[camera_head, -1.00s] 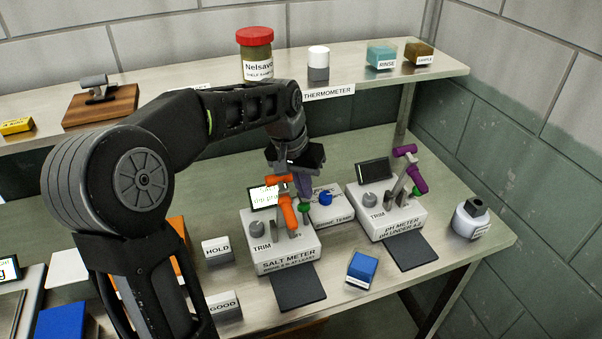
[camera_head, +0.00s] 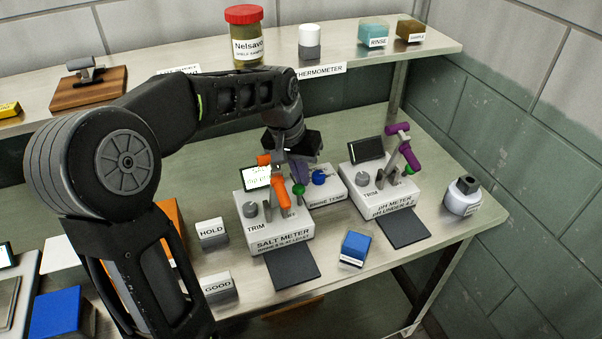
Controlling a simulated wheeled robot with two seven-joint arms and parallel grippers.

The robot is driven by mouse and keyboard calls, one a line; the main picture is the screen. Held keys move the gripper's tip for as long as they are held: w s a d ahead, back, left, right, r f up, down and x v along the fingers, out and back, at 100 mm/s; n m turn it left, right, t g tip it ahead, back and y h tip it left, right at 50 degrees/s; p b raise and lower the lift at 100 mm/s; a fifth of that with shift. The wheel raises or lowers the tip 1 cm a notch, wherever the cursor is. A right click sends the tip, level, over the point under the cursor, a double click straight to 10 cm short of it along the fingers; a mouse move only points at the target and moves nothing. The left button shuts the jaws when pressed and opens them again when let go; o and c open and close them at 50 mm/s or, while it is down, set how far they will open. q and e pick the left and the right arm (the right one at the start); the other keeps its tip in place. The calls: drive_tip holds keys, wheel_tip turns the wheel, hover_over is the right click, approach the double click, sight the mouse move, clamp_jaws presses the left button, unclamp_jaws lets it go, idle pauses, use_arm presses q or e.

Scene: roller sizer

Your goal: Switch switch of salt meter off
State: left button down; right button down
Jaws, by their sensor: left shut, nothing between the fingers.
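The salt meter (camera_head: 284,243) is a white box on the bench with a lit screen (camera_head: 256,178), a grey trim knob (camera_head: 250,210) and an orange probe (camera_head: 282,194) in a stand. A small green-tipped lever (camera_head: 298,189) stands at its right side; I take it as the switch, but its position is hard to read. My left gripper (camera_head: 299,176) points down, shut and empty, just behind and above the green tip. Whether it touches the tip I cannot tell. My right gripper is out of view.
The pH meter (camera_head: 390,207) with a purple probe (camera_head: 404,148) stands to the right. A shelf (camera_head: 375,60) runs behind.

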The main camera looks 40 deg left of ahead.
use_arm(q)
drive_tip(key=shift+p+v, duration=0.65)
drive_tip(key=shift+v, duration=0.2)
drive_tip(key=shift+w, duration=0.15)
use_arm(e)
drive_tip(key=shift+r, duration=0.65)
